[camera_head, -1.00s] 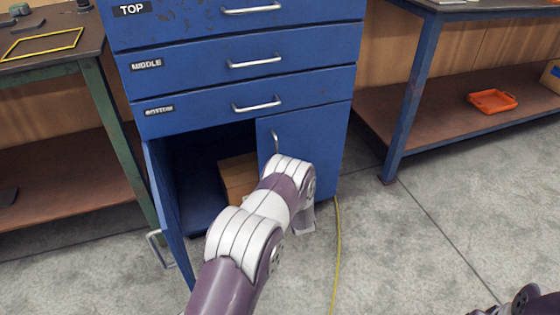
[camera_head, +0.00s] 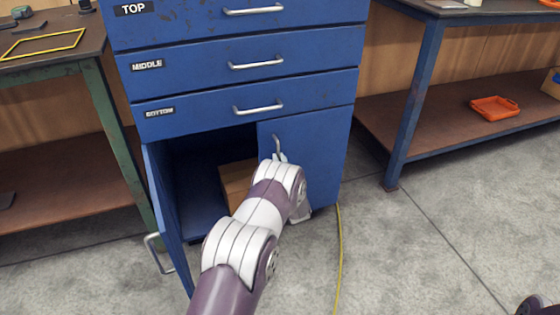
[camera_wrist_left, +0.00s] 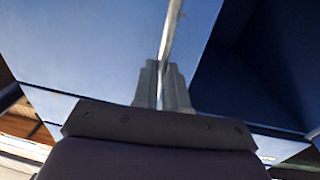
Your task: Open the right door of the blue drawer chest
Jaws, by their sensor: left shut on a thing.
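The blue drawer chest (camera_head: 240,87) stands ahead, with its three drawers shut. Its right door (camera_head: 325,150) looks shut and has a vertical metal handle (camera_head: 276,143). My left gripper (camera_head: 279,157) is at the lower part of this handle, and my own arm hides some of the door below. In the left wrist view, the left gripper's fingers (camera_wrist_left: 163,82) are closed around the handle bar (camera_wrist_left: 171,30), with the blue door face behind. The left door (camera_head: 168,215) stands open toward me.
A cardboard box (camera_head: 237,182) sits inside the open left compartment. A green-legged bench (camera_head: 112,135) stands close on the left, and a blue-legged bench (camera_head: 412,105) with an orange tray (camera_head: 494,108) on the right. A yellow cable (camera_head: 340,255) lies on the otherwise clear floor.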

